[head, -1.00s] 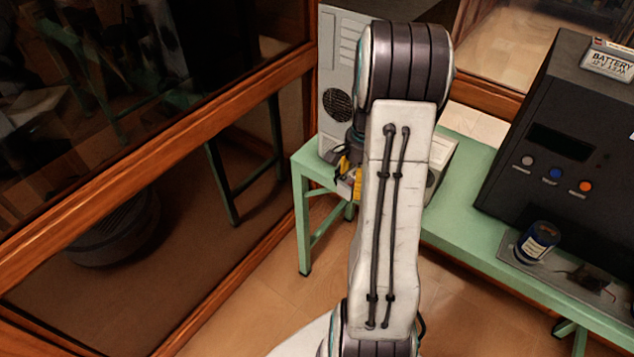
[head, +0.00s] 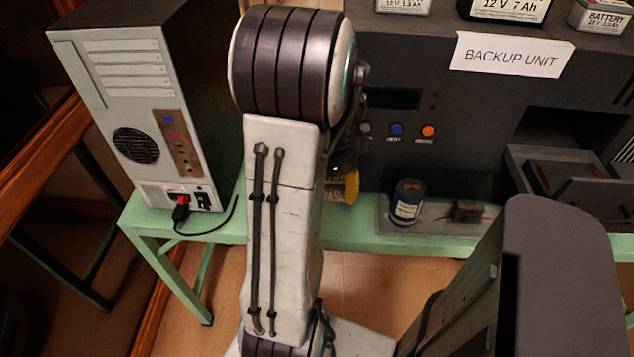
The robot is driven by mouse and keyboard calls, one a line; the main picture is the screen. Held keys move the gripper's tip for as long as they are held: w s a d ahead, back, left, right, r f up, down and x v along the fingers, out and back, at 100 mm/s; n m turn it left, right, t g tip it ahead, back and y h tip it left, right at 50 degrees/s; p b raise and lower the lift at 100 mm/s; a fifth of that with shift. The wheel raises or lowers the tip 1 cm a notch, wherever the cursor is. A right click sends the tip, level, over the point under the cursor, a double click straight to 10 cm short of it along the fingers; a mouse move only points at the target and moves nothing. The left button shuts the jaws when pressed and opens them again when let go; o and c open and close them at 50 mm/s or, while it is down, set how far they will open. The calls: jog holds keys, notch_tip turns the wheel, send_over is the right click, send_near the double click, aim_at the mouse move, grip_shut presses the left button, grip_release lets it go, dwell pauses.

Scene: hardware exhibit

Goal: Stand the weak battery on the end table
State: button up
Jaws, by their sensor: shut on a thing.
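My gripper (head: 347,185) shows only in part, with a yellow finger to the right of my raised arm link. It is shut on a small pale block with print (head: 334,194), mostly hidden behind the arm; I cannot tell whether this is the weak battery. Three labelled batteries stand on top of the backup unit: one at the left (head: 404,6), a wider one in the middle (head: 506,10) and one at the right (head: 600,16). Nothing in view is clearly marked weak. I cannot identify a separate end table; a green table (head: 350,243) stands ahead.
The dark backup unit (head: 455,120) has an open drawer (head: 575,185) at its right. A dark blue jar (head: 407,203) and a small brown part (head: 467,211) sit on a grey tray (head: 385,228). A grey computer tower (head: 135,105) with a plugged cable stands on the left.

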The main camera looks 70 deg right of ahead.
jog(key=shift+s+d+f, duration=0.1)
jog(key=shift+d+f, duration=0.15)
jog(key=shift+d, duration=0.05)
jog(key=shift+f+b, duration=3.35)
jog(key=shift+f, duration=0.4)
jog(key=shift+f+b, duration=0.45)
jog(key=shift+f, duration=0.1)
jog(key=o, duration=1.3)
jog(key=shift+a, duration=0.1)
jog(key=shift+o, duration=0.2)
notch_tip(320, 180, up, 12)
jog(key=shift+r, duration=0.1)
